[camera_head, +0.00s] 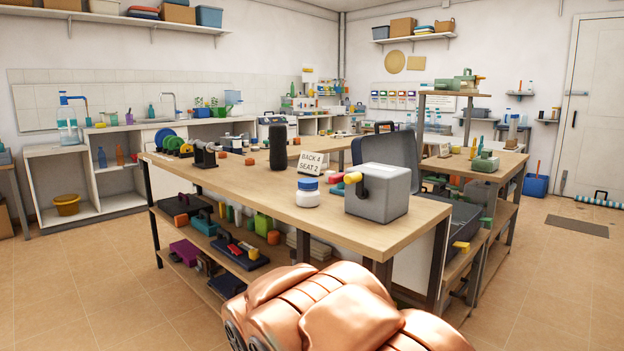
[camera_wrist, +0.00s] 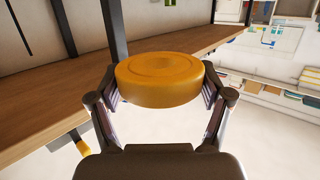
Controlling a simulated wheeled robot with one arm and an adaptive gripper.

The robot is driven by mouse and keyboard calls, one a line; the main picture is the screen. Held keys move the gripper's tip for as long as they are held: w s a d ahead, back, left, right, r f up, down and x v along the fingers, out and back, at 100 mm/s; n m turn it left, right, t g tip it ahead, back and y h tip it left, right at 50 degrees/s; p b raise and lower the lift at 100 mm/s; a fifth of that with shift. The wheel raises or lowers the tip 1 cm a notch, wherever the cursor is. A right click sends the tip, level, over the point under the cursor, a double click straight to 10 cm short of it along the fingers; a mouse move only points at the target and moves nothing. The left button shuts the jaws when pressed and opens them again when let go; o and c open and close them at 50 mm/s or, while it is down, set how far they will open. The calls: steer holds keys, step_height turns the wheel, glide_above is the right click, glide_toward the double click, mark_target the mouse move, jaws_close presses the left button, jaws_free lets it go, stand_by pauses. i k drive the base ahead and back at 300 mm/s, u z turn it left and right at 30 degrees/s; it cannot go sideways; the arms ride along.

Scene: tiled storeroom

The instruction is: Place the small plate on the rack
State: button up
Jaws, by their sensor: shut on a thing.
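My gripper (camera_wrist: 160,98) is shut on a thick, round, orange-yellow plate (camera_wrist: 160,82), with a finger on each side of its rim. The plate's flat face with a shallow round recess shows in the wrist view. Neither the gripper nor the held plate shows in the head view. Green and blue round discs (camera_head: 165,137) stand upright at the left end of the long wooden table, beside a small dark stand (camera_head: 205,157). I cannot tell for certain whether this stand is the rack.
The wooden table (camera_head: 255,187) also bears a black cylinder (camera_head: 277,147), a sign, a white jar (camera_head: 308,193) with a blue lid and a grey box (camera_head: 378,191). Its lower shelf is crowded. Tiled floor (camera_head: 80,290) is free at the left. A table edge (camera_wrist: 50,105) lies left of the held plate.

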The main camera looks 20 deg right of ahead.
mark_target(260, 186)
steer(key=u, duration=0.1)
steer(key=i, duration=1)
steer(key=u, duration=0.8)
steer(key=i, duration=0.4)
steer(key=u, duration=0.4)
